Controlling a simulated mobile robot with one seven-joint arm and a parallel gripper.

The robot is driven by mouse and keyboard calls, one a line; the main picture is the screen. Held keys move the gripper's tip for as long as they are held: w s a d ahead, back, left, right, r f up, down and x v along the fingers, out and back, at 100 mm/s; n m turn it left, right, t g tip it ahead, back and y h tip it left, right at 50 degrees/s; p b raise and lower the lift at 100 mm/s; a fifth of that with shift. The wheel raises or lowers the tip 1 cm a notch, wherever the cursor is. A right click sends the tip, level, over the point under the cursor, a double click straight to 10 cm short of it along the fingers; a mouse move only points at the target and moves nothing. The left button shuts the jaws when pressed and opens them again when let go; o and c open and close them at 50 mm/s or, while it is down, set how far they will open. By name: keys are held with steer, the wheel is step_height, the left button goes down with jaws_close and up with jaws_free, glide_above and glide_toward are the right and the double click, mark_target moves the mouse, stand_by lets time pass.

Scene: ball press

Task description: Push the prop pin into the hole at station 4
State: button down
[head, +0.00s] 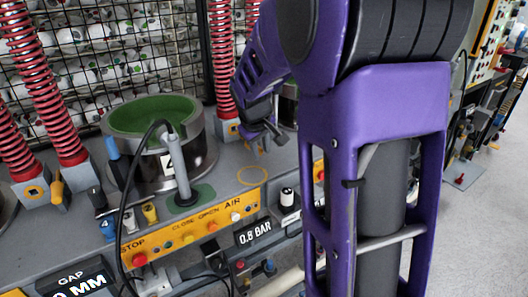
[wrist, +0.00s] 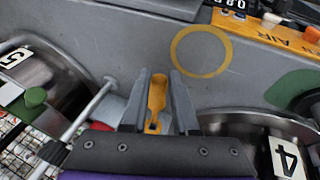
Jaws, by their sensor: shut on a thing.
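My gripper (wrist: 157,95) is shut on a yellow pin-like piece (wrist: 156,97), which I take to be the prop pin. It sits between the two grey fingers in the wrist view. In the head view my gripper (head: 268,132) hangs above the grey bench behind the painted yellow ring, and the pin is too small to make out. Station 4's drum (wrist: 287,130) carries a "4" label at the lower right of the wrist view; the green-topped drum (head: 190,165) in the head view appears to be it. A grey block with an orange-edged square (head: 234,130) stands beside that drum; no hole is clear.
A painted yellow ring (head: 252,175) marks bare bench. Red springs (head: 62,110) stand before a wire mesh. Another yellow pin (head: 57,188) is at the left block. A grey handle with a black cable (head: 183,180) stands before the drum. A "5" drum (wrist: 40,75) and metal rod (wrist: 92,108) are left.

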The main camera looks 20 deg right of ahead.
steer(key=shift+w+a, duration=0.2)
steer(key=shift+w, duration=0.6)
steer(key=shift+w+a+p, duration=0.25)
steer(key=shift+w+p, duration=0.15)
steer(key=shift+w, duration=0.85)
steer(key=shift+w+a+p, duration=0.2)
steer(key=shift+w+p, duration=0.2)
steer(key=shift+w, duration=0.9)
steer(key=shift+w+a+p, duration=0.25)
steer(key=shift+w+p, duration=0.15)
steer(key=shift+w, duration=0.85)
stand_by(0.5)
steer(key=c, duration=0.6)
jaws_free()
steer(key=p+v, duration=0.1)
steer(key=v, duration=1.6)
steer(key=shift+r, duration=0.25)
steer(key=shift+s, duration=0.15)
